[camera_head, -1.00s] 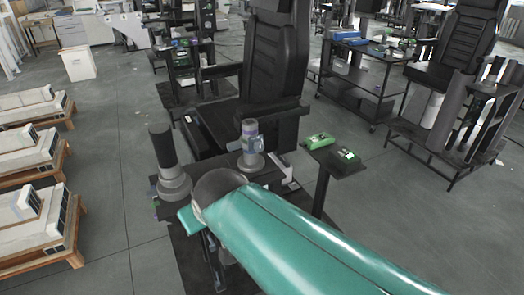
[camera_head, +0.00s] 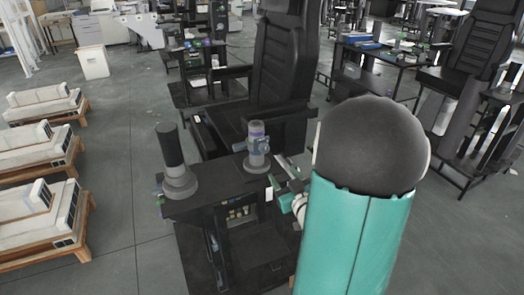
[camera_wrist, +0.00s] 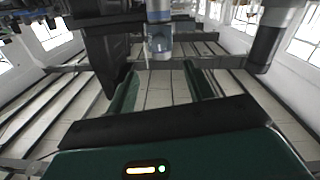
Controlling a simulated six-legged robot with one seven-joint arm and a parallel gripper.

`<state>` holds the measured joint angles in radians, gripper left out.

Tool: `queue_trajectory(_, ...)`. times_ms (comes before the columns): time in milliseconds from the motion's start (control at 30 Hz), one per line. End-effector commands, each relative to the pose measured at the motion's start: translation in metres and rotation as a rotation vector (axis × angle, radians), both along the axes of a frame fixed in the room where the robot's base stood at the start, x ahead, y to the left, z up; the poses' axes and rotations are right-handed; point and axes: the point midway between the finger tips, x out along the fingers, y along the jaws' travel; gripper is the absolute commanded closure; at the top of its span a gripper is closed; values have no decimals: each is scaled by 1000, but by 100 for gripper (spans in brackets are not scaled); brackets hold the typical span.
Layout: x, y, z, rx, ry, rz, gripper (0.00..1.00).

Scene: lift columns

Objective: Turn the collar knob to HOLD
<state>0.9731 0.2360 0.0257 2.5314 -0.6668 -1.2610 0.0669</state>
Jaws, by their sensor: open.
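A grey-purple lift column with a blue collar (camera_head: 258,147) stands upright on the right part of a black stand's top. The blue collar also shows at the top centre of the wrist view (camera_wrist: 160,40). A taller black column (camera_head: 171,155) on a grey base stands to its left. My gripper (camera_head: 274,188) is partly hidden by my teal arm, just right of and nearer than the collar column. In the wrist view its teal fingers (camera_wrist: 160,78) are apart with nothing between them, and the collar lies beyond their tips. The HOLD marking cannot be read.
A black seat (camera_head: 285,60) stands right behind the columns. Pale blocks on wooden pallets (camera_head: 40,150) are at the left. The floor between the pallets and the stand (camera_head: 215,212) is clear. My raised arm hides the area right of the stand.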

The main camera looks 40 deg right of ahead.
Motion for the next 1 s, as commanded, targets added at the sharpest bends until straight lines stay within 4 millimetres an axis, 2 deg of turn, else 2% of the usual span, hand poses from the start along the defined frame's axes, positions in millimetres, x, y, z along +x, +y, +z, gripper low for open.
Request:
queue_trajectory(167,12,-6,0,-1,-8,3,48)
queue_trajectory(700,108,-37,0,-1,-8,3,48)
queue_trajectory(833,122,-43,1,-2,-7,1,48)
queue_trajectory(1000,128,-45,1,-2,-6,0,48)
